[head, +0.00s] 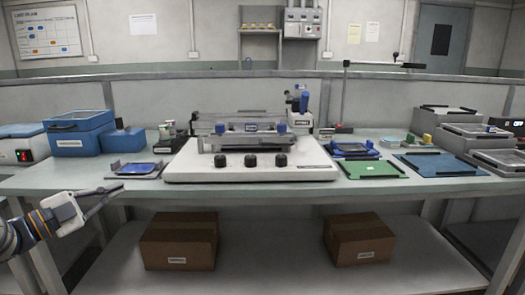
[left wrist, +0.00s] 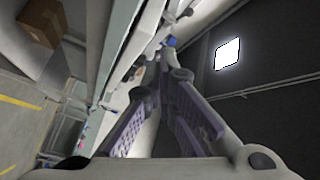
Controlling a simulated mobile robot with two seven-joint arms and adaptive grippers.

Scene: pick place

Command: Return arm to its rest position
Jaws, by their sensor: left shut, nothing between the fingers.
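My left gripper (head: 116,189) is at the left of the head view, in front of the table's front edge. Its fingers point right, towards the table (head: 225,190), and are shut with nothing between them. In the left wrist view the fingers (left wrist: 167,68) reach away from the camera, with the table edge to their left. My right gripper is in neither view.
A white machine (head: 250,160) with black knobs stands mid-table. A small blue tray (head: 139,169) lies near the left gripper; blue boxes (head: 80,132) stand behind. Green (head: 376,168) and blue (head: 440,164) mats lie right. Cardboard boxes (head: 180,240) (head: 359,240) sit on the lower shelf.

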